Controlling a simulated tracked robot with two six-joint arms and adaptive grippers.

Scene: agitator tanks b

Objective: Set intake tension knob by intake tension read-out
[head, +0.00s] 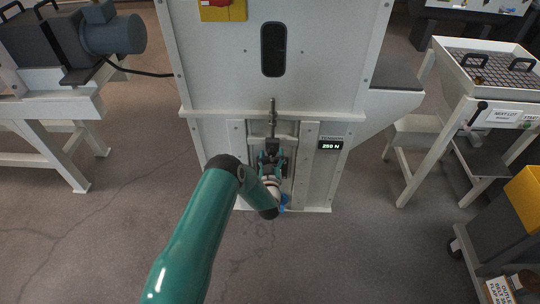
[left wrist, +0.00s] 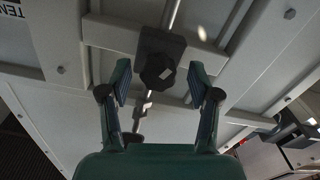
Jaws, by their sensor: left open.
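The intake tension knob (left wrist: 157,66) is a dark, many-sided knob on a bright metal rod, seen in the left wrist view. My left gripper (left wrist: 158,78) is open, with one finger on each side of the knob and a visible gap on both sides. I cannot tell how far the fingertips reach along it in depth. In the head view my left gripper (head: 271,160) is at the rod on the machine's lower front and mostly hides the knob. The tension read-out (head: 331,145) to its right shows 250 N. My right gripper is not in view.
The pale machine housing (head: 320,60) rises behind the rod. A table with a mesh tray (head: 500,68) stands at the right, and a grey bin with a yellow top (head: 505,225) at the lower right. A bench with a motor (head: 110,35) stands at the left. The floor between is clear.

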